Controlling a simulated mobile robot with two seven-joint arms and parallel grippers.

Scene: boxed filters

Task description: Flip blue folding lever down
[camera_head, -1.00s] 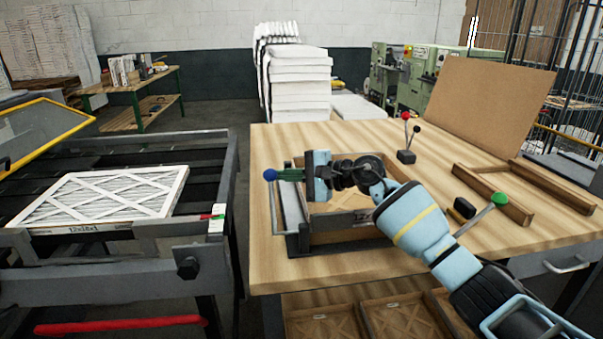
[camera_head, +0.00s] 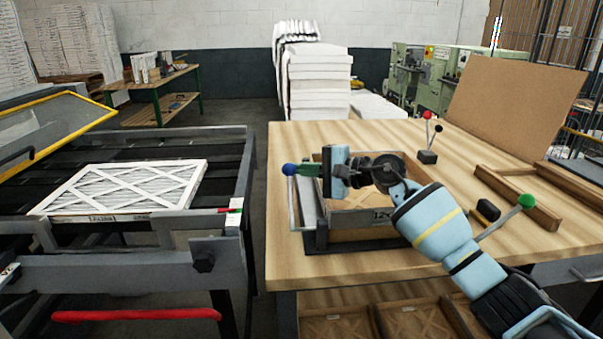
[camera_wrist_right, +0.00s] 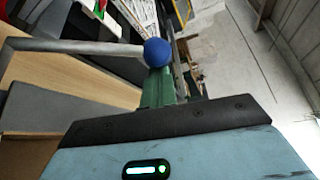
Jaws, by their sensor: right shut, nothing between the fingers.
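The blue knob (camera_head: 289,169) is a round ball on the end of a grey metal lever rod (camera_head: 292,205). The rod stands up at the left side of a dark frame (camera_head: 316,237) that holds a boxed filter (camera_head: 362,225). My right gripper (camera_head: 309,170) has its green fingers shut and empty, pointing left, with the tips right at the knob. In the right wrist view, the knob (camera_wrist_right: 157,52) shows just beyond the shut green fingers (camera_wrist_right: 158,85), and the rod (camera_wrist_right: 70,46) runs off to the left. I cannot tell whether they touch. My left gripper is out of view.
The wooden table (camera_head: 450,185) carries a red-knobbed lever (camera_head: 428,115), a green-knobbed lever (camera_head: 526,201) and wooden frame pieces (camera_head: 520,200). A conveyor (camera_head: 215,250) on the left bears a white filter (camera_head: 125,188). A floor gap separates conveyor and table.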

